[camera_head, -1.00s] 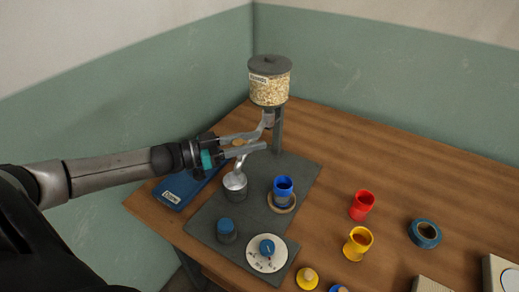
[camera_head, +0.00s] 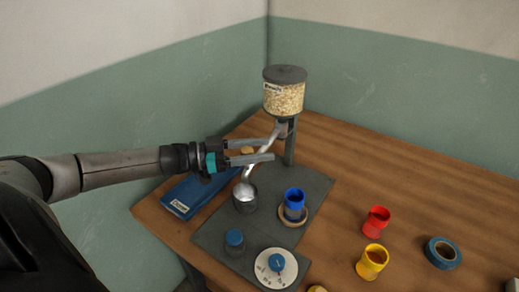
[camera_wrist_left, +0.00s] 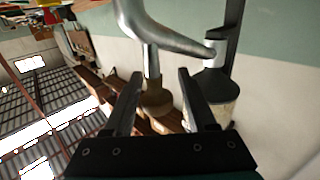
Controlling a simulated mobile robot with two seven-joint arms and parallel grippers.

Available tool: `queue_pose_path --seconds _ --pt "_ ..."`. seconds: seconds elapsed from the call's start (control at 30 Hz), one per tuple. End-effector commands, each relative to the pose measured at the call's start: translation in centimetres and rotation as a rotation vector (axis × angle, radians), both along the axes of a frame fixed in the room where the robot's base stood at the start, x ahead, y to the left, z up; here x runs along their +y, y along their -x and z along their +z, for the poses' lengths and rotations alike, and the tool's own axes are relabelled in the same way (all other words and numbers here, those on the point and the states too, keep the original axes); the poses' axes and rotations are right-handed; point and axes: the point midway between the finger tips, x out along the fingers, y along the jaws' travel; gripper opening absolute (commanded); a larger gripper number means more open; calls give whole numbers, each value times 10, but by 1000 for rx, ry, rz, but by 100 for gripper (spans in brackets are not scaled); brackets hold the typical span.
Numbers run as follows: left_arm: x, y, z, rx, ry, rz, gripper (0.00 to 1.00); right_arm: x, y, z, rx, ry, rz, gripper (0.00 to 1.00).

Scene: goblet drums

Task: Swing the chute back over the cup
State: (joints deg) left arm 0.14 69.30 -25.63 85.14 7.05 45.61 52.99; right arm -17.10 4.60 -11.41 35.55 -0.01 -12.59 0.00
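The blue cup (camera_head: 294,199) stands upright on a wooden ring, to the right of the chute's end. My left gripper (camera_head: 271,150) is open beside the chute. In the left wrist view its fingers (camera_wrist_left: 159,73) stand either side of the stem and knob, with visible gaps. My right gripper is not in view.
A dial (camera_head: 276,267) and a blue-topped dark cylinder (camera_head: 235,242) are in front on the grey mat (camera_head: 213,234). A blue box (camera_head: 192,195) lies left, below my left arm. A red cup (camera_head: 376,221), yellow cup (camera_head: 372,262) and blue tape roll (camera_head: 443,253) are right.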

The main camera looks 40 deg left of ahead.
Motion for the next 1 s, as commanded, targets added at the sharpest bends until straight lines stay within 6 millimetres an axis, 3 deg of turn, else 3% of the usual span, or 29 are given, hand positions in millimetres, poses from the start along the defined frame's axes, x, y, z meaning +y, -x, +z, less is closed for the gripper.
queue_pose_path --seconds 0.47,1.0 --pt "5 6 -1 3 0 -1 66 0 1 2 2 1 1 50" --pt "67 70 1 6 -2 1 66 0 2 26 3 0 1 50"
